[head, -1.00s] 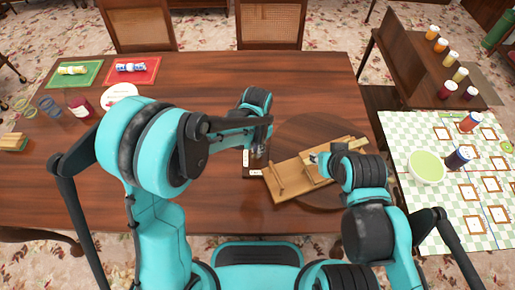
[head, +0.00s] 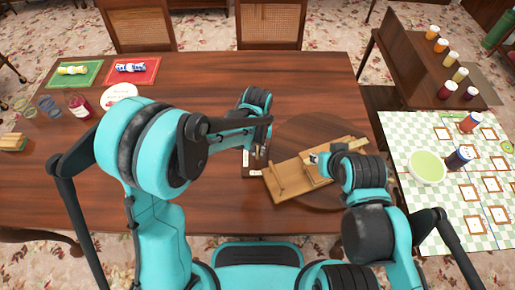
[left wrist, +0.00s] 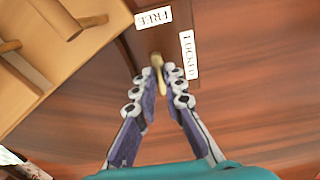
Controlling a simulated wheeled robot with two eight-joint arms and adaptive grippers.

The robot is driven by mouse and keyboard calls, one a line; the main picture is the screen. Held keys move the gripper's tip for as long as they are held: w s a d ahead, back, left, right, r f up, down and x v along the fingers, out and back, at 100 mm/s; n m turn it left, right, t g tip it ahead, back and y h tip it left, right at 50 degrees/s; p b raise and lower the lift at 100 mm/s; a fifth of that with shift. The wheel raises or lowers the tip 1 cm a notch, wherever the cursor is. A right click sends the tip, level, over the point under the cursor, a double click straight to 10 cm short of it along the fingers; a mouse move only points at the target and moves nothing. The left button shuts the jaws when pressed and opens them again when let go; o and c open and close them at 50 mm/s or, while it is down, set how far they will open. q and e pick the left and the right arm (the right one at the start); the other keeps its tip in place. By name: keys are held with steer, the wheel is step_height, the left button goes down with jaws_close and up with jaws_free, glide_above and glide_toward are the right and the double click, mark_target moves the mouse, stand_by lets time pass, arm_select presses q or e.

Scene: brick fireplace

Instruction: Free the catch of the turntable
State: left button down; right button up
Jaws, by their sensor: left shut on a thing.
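The turntable (head: 303,126) is a round dark wood disc near the table's front right. A wooden stand (head: 290,184) with pegs and rails lies across it; it also shows at the top left of the left wrist view (left wrist: 55,50). The catch is a small tan lever (left wrist: 156,60) on a dark wood base, beside the white LOCKED label (left wrist: 189,54) and below the FREE label (left wrist: 154,17). My left gripper (left wrist: 162,80) is shut on the lever; in the head view my arm partly hides it. My right gripper (head: 319,159) is at the stand, its fingers mostly hidden.
A green tray (head: 75,75), a red tray (head: 131,71), a white round sign (head: 119,91) and jars stand at the left. A checkered table (head: 440,200) with a green bowl (head: 427,167) stands at the right. The table's back middle is clear.

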mark_target(257, 151)
stand_by(0.3)
arm_select(q)
steer(key=c, duration=1.6)
jaws_free()
steer(key=shift+r, duration=0.1)
step_height(257, 151, up, 12)
steer(key=s+a+r+t, duration=0.1)
steer(key=s+a+t, duration=0.2)
steer(key=s+a, duration=0.3)
steer(key=s+a+r+t, duration=0.2)
steer(key=s+a+t, duration=0.2)
steer(key=a, duration=0.8)
steer(key=shift+s+r, duration=0.15)
steer(key=shift+s, duration=0.9)
